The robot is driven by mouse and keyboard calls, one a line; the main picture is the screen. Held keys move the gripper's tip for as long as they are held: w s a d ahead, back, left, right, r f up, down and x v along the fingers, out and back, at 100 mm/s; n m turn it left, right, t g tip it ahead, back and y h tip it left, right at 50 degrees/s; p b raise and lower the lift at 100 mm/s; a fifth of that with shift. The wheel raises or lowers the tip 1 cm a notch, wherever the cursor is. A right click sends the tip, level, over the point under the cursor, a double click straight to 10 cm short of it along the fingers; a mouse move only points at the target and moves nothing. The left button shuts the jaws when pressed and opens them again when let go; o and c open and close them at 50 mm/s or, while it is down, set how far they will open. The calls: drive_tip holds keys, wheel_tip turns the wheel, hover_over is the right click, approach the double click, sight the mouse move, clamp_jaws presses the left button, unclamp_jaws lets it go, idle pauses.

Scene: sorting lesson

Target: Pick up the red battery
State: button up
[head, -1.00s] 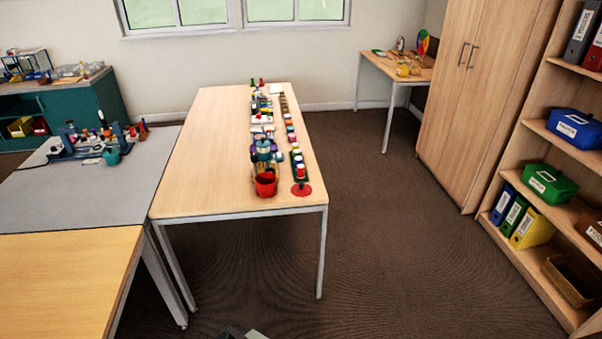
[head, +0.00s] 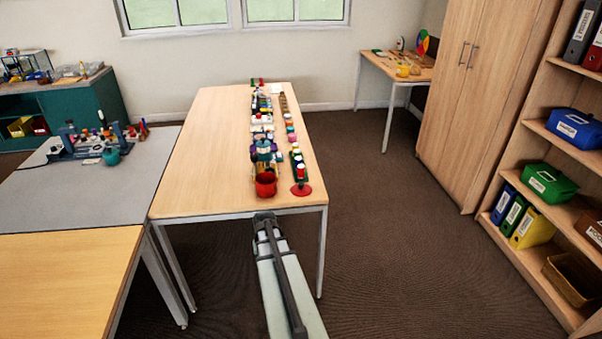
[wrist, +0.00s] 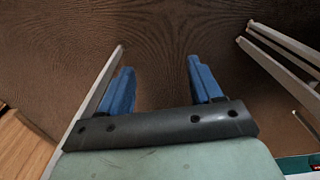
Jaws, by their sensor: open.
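I cannot make out a red battery for certain. Small red items show on the long wooden table (head: 200,150) in the head view. One is a red piece (head: 301,171) above a red disc (head: 301,190) at the near right end. My gripper (wrist: 155,80) shows in the wrist view with its two blue fingers wide apart. Only brown carpet shows between them, and it holds nothing. In the head view my arm reaches up from the bottom to the table's near edge; its fingers cannot be made out there.
A red bucket (head: 266,185) stands at the table's near end, beside rows of small coloured items. The table's left half is bare. A grey table (head: 100,185) adjoins at left. Shelves (head: 540,258) and a tall cupboard (head: 460,110) stand at right. Table legs show beside my fingers.

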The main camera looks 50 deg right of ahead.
drive_tip(key=w+d+r+m+t+h, duration=0.1)
drive_tip(key=w+d+r, duration=0.2)
drive_tip(key=d+r, duration=0.9)
drive_tip(key=m+t+h, duration=0.2)
approach(301, 165)
drive_tip(key=s+a, duration=0.2)
drive_tip(key=a, duration=0.2)
drive_tip(key=shift+g, duration=0.3)
drive_tip(key=w+d+f, duration=0.1)
drive_tip(key=d+f, duration=0.1)
drive_tip(key=f, duration=0.1)
drive_tip(key=w+d+f, duration=0.2)
drive_tip(key=f, duration=0.2)
drive_tip(key=w+d+f, duration=0.2)
drive_tip(key=d+f, duration=0.1)
drive_tip(key=f, duration=0.1)
drive_tip(key=shift+d+f, duration=0.1)
drive_tip(key=shift+f, duration=0.15)
drive_tip(key=c, duration=1.1)
drive_tip(key=shift+r+h, duration=0.15)
drive_tip(key=shift+h, duration=0.15)
wheel_tip(301, 165, up, 10)
drive_tip(key=shift+f, duration=0.1)
